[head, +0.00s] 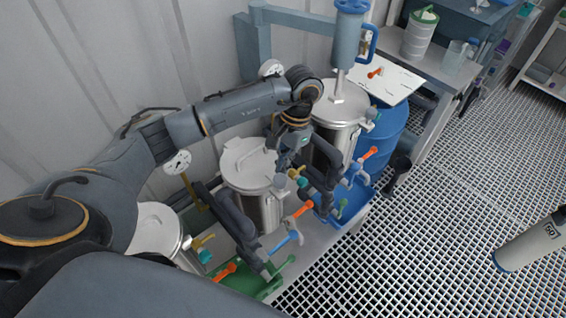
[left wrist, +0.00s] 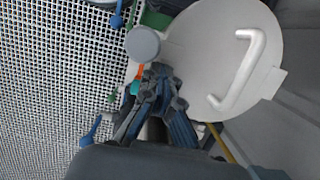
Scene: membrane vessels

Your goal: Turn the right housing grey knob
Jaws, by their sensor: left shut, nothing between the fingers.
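Steel lidded vessels stand in a row in the head view: a left one (head: 158,232), a middle one (head: 248,166) and a far right one (head: 340,104). A round grey knob (head: 280,181) sits at the front of the middle vessel. It also shows as a grey disc beside the pale lid in the left wrist view (left wrist: 143,43). My left gripper (head: 286,164) is shut and empty, close behind the grey knob. In the left wrist view its fingers (left wrist: 156,76) point toward the knob, seemingly just apart from it; contact is unclear. My right gripper is not in view.
Orange valve handles (head: 303,209) and blue ones (head: 287,240) stick out in front. Dark pipes (head: 238,216) run between the vessels. A blue barrel (head: 388,130) stands at the right.

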